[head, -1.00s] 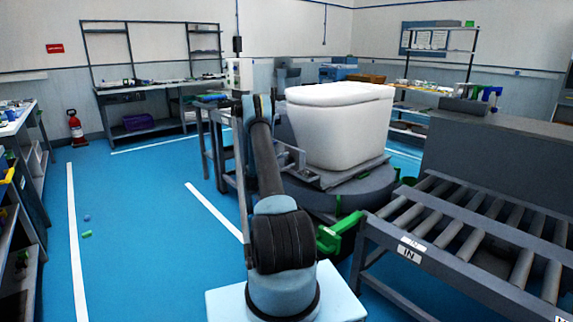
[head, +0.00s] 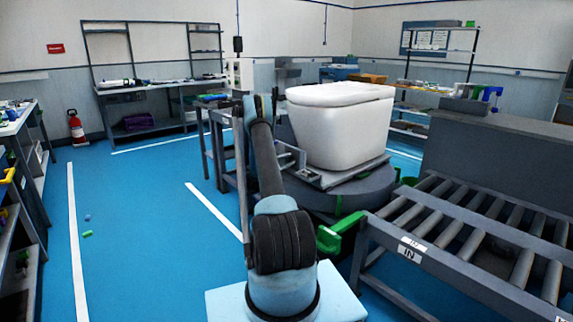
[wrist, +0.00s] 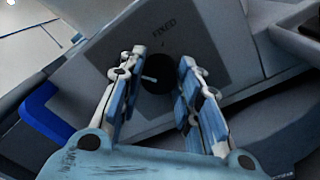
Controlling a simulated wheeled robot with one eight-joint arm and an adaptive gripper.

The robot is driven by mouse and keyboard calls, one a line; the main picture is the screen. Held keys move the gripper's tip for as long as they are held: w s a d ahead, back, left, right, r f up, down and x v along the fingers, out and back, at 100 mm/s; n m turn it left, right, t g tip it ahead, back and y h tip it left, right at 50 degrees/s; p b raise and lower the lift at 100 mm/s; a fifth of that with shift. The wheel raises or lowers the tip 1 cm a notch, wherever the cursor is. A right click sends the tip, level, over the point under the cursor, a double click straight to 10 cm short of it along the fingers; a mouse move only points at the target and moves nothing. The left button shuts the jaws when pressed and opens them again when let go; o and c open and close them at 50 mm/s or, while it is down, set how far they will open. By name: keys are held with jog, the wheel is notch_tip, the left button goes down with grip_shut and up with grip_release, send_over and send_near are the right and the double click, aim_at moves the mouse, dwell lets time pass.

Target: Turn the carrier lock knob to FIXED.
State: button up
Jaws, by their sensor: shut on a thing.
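The carrier lock knob (wrist: 157,80) is dark and round in the wrist view, with a short white pointer mark on its left side. It sits on a grey plate, below the printed word FIXED (wrist: 165,25). The mark does not point at that word. My gripper (wrist: 160,68) has one finger on each side of the knob and is shut on it. The exact contact is hard to see. In the head view the knob and my fingers cannot be made out behind my arm. The white toilet (head: 340,125) stands on the round grey carrier (head: 365,200).
A roller conveyor (head: 470,225) marked IN stands at the right, with a green bracket (head: 340,235) near its left end. A grey table frame (head: 222,150) stands left of my arm. A blue part (wrist: 45,112) shows at left in the wrist view. Blue floor at left is mostly clear.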

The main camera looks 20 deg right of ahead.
jog(key=m, duration=0.4)
jog(key=shift+d+f+m, duration=0.1)
jog(key=shift+d+m, duration=0.05)
jog(key=shift+m, duration=0.15)
jog(key=shift+o, duration=0.2)
jog(key=m, duration=0.3)
jog(key=shift+f+m, duration=0.1)
jog(key=shift+m, duration=0.3)
jog(key=m, duration=0.4)
jog(key=shift+f+m+h, duration=0.1)
jog(key=shift+m+h, duration=0.2)
jog(key=shift+h, duration=0.1)
jog(key=shift+m+g, duration=0.3)
jog(key=shift+m, duration=1.2)
jog(key=o, duration=1)
jog(key=shift+f, duration=0.15)
jog(key=shift+o, duration=0.2)
